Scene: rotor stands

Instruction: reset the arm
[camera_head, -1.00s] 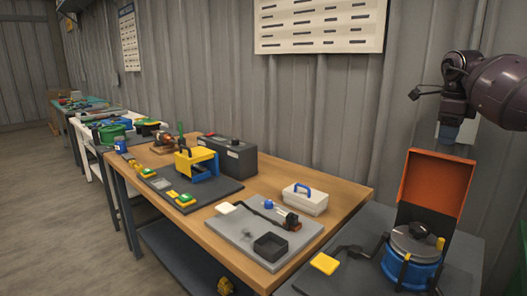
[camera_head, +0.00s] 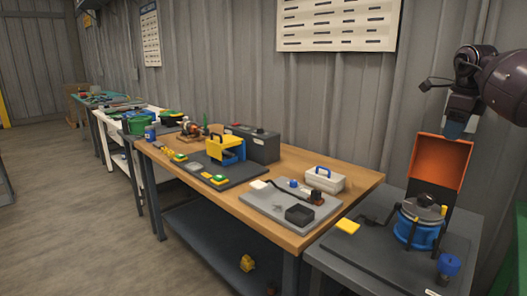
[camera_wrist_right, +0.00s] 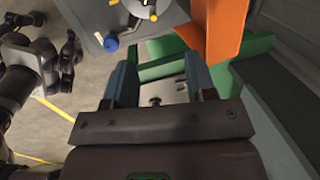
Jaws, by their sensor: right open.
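My right arm comes in from the right edge of the head view. Its gripper (camera_head: 455,128) hangs at the wall side, above and behind the open orange panel (camera_head: 441,161). In the right wrist view the two blue-grey fingers (camera_wrist_right: 158,82) are spread apart, with nothing between them. A blue round stand with a grey top (camera_head: 418,232) sits in front of the orange panel, below and apart from the gripper. My left gripper does not show in the head view. Dark arm links show at the left of the wrist view.
A wooden workbench (camera_head: 283,236) holds a grey mat (camera_head: 262,206), a white case with a blue handle (camera_head: 325,179) and a yellow-blue frame (camera_head: 226,149). A dark table with a blue-topped knob (camera_head: 449,266) stands at right. Open floor (camera_head: 90,235) lies at left.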

